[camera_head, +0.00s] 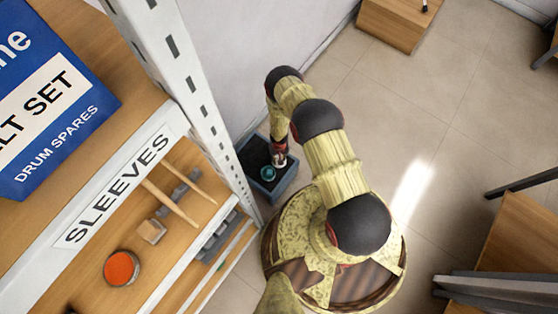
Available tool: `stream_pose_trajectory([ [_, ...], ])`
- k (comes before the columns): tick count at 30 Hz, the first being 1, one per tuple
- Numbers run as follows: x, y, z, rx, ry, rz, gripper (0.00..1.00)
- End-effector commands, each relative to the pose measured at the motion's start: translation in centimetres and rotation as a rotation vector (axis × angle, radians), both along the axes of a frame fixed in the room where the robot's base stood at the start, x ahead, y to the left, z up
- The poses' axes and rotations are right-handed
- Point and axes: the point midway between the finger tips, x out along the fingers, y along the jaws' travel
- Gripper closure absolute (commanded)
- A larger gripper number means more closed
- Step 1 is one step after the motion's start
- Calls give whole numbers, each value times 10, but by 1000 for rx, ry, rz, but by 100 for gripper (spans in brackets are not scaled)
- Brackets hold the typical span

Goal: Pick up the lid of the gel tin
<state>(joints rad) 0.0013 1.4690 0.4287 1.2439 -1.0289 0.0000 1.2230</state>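A round tin (121,268) with a metal-coloured side and an orange top stands on the wooden shelf at lower left. I cannot tell whether the orange is a lid or its contents. My gripper (278,160) points down over a dark blue-grey bin beside the shelf post, well to the right of the tin. A small round teal thing (268,173) shows in the bin, close to the fingertips. I cannot tell whether it is a lid or whether the fingers touch it. The fingers are too small to read.
The shelf also holds a wooden block (151,231), drumsticks (170,203) and grey pieces. A white slotted post (195,85) stands between the shelf and the bin (283,187). A blue box (50,95) is at upper left. Open tiled floor (440,120) lies to the right.

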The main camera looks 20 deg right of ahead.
Motion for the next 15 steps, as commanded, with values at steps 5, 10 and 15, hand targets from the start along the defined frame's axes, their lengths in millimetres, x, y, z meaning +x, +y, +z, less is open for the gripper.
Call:
stream_pose_trajectory([
  [5,0,0,0,0,0,0,84],
  [10,0,0,0,0,0,0,94],
  [15,0,0,0,0,0,0,98],
])
